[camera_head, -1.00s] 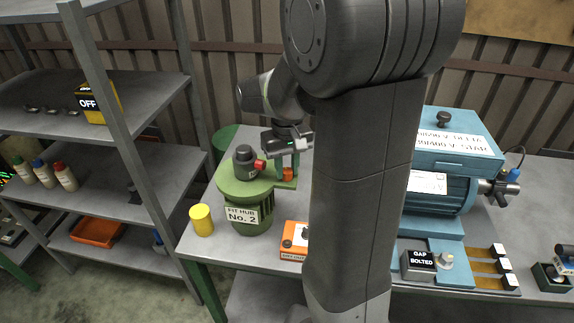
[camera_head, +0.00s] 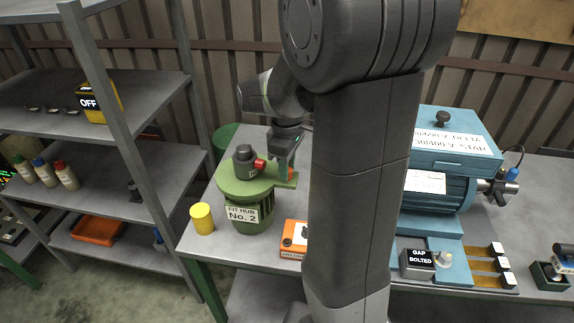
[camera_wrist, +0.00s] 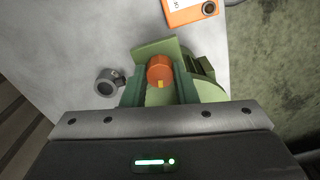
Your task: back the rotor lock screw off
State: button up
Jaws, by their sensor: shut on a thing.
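The rotor lock screw appears to be the orange round knob (camera_wrist: 159,68) with a yellow mark on its top. It stands on a bracket at the right side of the green hub (camera_head: 238,189), labelled "FIT HUB No. 2". My gripper (camera_wrist: 159,88) points down over it, with one finger on each side, and is shut on the knob. In the head view my gripper (camera_head: 287,165) hides most of the knob; only an orange sliver (camera_head: 292,172) shows. The screw's thread is hidden.
A dark cap (camera_head: 243,153) and a red knob (camera_head: 260,164) sit on the hub close left of my gripper. A yellow cylinder (camera_head: 202,219) and an orange box (camera_head: 294,238) stand nearby. A blue motor (camera_head: 440,195) is at the right, a shelf (camera_head: 130,165) at the left.

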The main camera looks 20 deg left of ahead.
jog(key=shift+n, duration=0.3)
dwell(0.4)
jog(key=o, duration=1)
jog(key=shift+r, duration=0.1)
notch_tip(320, 180, up, 14)
jog(key=shift+b, duration=0.35)
jog(key=shift+f, duration=0.25)
notch_tip(320, 180, down, 14)
jog(key=shift+r+p, duration=0.15)
jog(key=shift+p, duration=0.2)
